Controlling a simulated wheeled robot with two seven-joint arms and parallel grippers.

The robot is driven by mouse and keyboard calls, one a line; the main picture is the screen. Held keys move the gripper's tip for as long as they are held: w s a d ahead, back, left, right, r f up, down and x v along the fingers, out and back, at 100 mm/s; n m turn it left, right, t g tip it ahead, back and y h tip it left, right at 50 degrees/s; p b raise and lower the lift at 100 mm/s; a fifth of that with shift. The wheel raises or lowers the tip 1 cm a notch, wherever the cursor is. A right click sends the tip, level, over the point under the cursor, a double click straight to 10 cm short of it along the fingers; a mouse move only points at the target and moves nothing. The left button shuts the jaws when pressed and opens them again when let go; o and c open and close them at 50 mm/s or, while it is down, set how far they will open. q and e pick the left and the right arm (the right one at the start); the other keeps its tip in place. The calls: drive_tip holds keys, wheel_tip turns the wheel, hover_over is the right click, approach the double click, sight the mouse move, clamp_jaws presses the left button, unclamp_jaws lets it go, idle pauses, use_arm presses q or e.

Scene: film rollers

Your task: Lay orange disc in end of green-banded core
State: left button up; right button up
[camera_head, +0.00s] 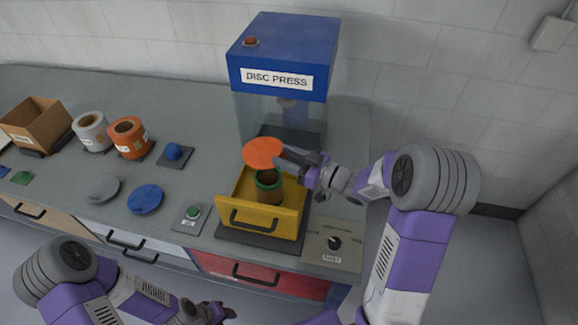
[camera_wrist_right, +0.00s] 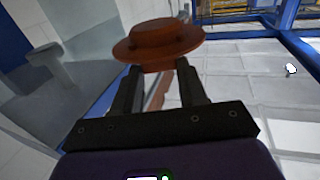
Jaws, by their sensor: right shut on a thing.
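The orange disc (camera_head: 263,153) is held flat by my right gripper (camera_head: 284,158), which is shut on its right edge. In the right wrist view the disc (camera_wrist_right: 158,42) sits between the fingertips, with a raised round hub on one face. The green-banded core (camera_head: 268,188) stands upright in the yellow drawer (camera_head: 262,219) of the disc press. The disc is above the core, slightly to its upper left in the picture, with the core's open end partly visible below it. My left gripper (camera_head: 212,312) is low at the bottom edge, away from these things; its fingers are too unclear to judge.
The blue disc press (camera_head: 283,60) stands behind the drawer. A grey disc (camera_head: 104,187), a blue disc (camera_head: 146,199) and a green button (camera_head: 193,212) lie to the left. White and orange rolls (camera_head: 130,138) and a cardboard box (camera_head: 36,124) stand farther left. A dial panel (camera_head: 334,244) is at right.

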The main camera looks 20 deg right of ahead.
drive_tip(key=shift+s+d+f, duration=0.15)
drive_tip(key=shift+s+f, duration=0.05)
drive_tip(key=shift+f, duration=0.1)
wheel_tip(320, 180, down, 8)
drive_tip(key=b, duration=0.6)
drive_tip(key=shift+r+b, duration=0.2)
drive_tip(key=shift+b, duration=0.1)
drive_tip(key=shift+f, duration=0.1)
idle(0.7)
idle(0.5)
drive_tip(key=o, duration=1.2)
drive_tip(key=shift+o, duration=0.2)
